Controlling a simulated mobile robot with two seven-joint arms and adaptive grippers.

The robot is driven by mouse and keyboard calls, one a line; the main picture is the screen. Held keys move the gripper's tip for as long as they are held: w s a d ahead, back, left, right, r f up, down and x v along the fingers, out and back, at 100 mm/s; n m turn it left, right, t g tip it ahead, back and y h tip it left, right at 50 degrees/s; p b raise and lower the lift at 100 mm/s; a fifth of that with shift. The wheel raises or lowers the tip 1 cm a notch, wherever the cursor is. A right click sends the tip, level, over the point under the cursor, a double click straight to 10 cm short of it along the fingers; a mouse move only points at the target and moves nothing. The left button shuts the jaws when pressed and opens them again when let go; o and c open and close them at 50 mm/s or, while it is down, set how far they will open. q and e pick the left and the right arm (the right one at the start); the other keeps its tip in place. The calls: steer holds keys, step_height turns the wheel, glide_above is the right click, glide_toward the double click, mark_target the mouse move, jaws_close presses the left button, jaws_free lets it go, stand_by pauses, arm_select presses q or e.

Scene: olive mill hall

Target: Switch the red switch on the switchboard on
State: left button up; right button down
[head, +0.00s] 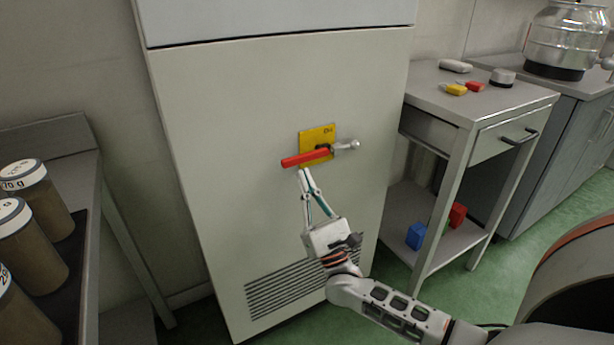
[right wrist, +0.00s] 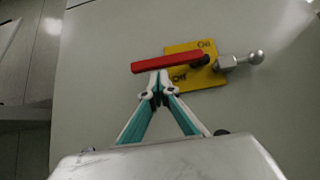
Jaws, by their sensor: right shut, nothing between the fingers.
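The switchboard is a tall pale cabinet (head: 240,120) with a yellow plate (head: 318,134) on its front. The red switch (head: 303,159) is a bar lying nearly level across the plate, reaching out past its left edge. In the right wrist view the red switch (right wrist: 160,63) lies just above the "Off" label, with "On" at the plate's upper right. A silver ball-ended lever (head: 346,146) sticks out to the right. My right gripper (head: 303,171) is shut and empty, its tips (right wrist: 158,74) just below the bar; I cannot tell whether they touch. My left gripper is out of view.
A metal side table (head: 430,88) with small red and yellow items stands right of the cabinet, with a blue block (head: 416,237) and a red block (head: 457,216) on its lower shelf. Brown jars (head: 42,200) stand on a bench at left. Green floor shows between.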

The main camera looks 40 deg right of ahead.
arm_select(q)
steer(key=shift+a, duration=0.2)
arm_select(e)
steer(key=shift+r, duration=0.4)
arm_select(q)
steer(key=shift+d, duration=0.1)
arm_select(e)
steer(key=shift+a+r, duration=0.1)
steer(key=shift+r+m+h, duration=0.1)
steer(key=shift+m+h, duration=0.3)
steer(key=shift+m, duration=0.1)
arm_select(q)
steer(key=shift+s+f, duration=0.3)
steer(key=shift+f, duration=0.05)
arm_select(e)
steer(key=shift+a+r+m+g+h, duration=0.1)
steer(key=shift+r+m+g+h, duration=0.15)
steer(key=shift+m+h, duration=0.55)
